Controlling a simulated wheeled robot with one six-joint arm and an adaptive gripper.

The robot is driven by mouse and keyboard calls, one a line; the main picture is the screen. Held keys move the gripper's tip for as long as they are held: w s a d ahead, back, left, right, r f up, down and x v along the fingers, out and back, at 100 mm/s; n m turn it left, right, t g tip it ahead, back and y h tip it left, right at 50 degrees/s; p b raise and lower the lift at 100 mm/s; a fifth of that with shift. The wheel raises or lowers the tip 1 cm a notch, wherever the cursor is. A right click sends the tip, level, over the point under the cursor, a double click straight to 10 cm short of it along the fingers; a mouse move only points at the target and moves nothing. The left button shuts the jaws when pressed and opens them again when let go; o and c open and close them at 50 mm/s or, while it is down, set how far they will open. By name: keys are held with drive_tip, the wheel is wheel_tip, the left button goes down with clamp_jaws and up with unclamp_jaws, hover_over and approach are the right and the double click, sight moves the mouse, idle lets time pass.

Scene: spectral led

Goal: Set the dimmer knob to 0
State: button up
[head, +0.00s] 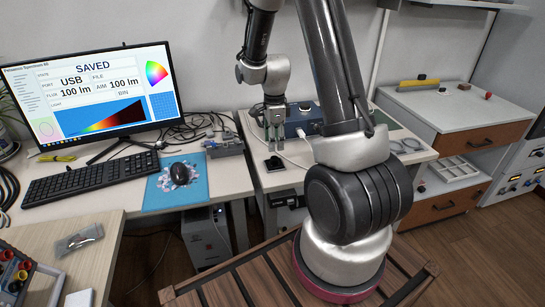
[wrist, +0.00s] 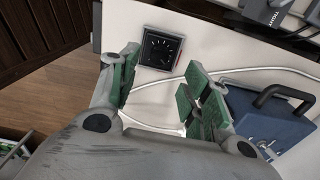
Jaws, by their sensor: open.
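The dimmer knob (head: 273,163) is a small black dial on the white bench top, near the bench's front edge. In the wrist view the dimmer knob (wrist: 160,50) shows as a black square plate with a light frame and pale marks around a dark dial; its exact setting is too small to read. My gripper (head: 274,146) points down just above it in the head view. In the wrist view my gripper (wrist: 162,64) has its green-padded fingers spread apart with nothing between them, and the knob lies beyond the fingertips.
A blue box (wrist: 265,115) with a black handle stands close to my right finger. A white cable (wrist: 235,72) runs by the knob. The monitor (head: 90,90) reads SAVED, with 100 lm and AIM 100 lm. A keyboard (head: 90,178) and mouse (head: 180,173) lie left.

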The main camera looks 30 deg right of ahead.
sight(275, 157)
wheel_tip(275, 157, down, 7)
drive_tip(key=shift+r, duration=0.15)
drive_tip(key=shift+c, duration=0.2)
clamp_jaws()
